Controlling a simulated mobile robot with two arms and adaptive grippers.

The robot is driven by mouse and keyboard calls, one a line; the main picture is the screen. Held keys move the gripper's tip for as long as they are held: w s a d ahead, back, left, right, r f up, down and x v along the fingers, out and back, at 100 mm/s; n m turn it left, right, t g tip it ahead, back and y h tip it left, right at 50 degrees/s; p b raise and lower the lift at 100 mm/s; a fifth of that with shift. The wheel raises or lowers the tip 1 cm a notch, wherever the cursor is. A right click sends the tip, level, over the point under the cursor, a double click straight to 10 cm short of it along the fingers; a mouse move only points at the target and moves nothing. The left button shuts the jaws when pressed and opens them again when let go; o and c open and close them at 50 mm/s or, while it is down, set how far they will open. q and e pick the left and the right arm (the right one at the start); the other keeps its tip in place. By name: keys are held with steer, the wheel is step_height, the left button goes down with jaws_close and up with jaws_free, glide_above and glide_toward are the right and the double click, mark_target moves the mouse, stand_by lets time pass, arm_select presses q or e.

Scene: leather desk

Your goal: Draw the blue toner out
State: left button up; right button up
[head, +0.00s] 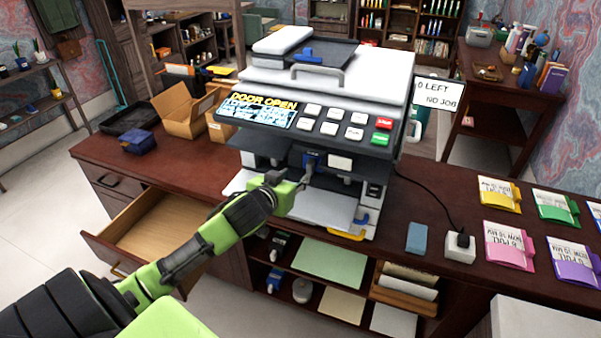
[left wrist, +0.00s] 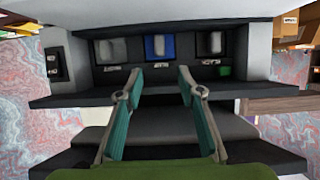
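The blue toner (left wrist: 158,47) sits in the middle slot of the copier's open front bay, between a grey unit (left wrist: 110,50) on the left and a dark one (left wrist: 211,44) on the right. The copier (head: 330,88) has a lit screen reading "DOOR OPEN". My right gripper is not in view.
An open wooden drawer (head: 160,228) juts out at left below the desktop. An open cardboard box (head: 190,112) and a black tray (head: 130,118) stand left of the copier. A blue pad (head: 417,238), a white plug block (head: 459,246) and several coloured folders lie at right.

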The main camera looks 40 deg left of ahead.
mark_target(309, 167)
arm_select(q)
steer(key=p+x, duration=0.2)
steer(key=x, duration=1.1)
steer(key=shift+f, duration=0.1)
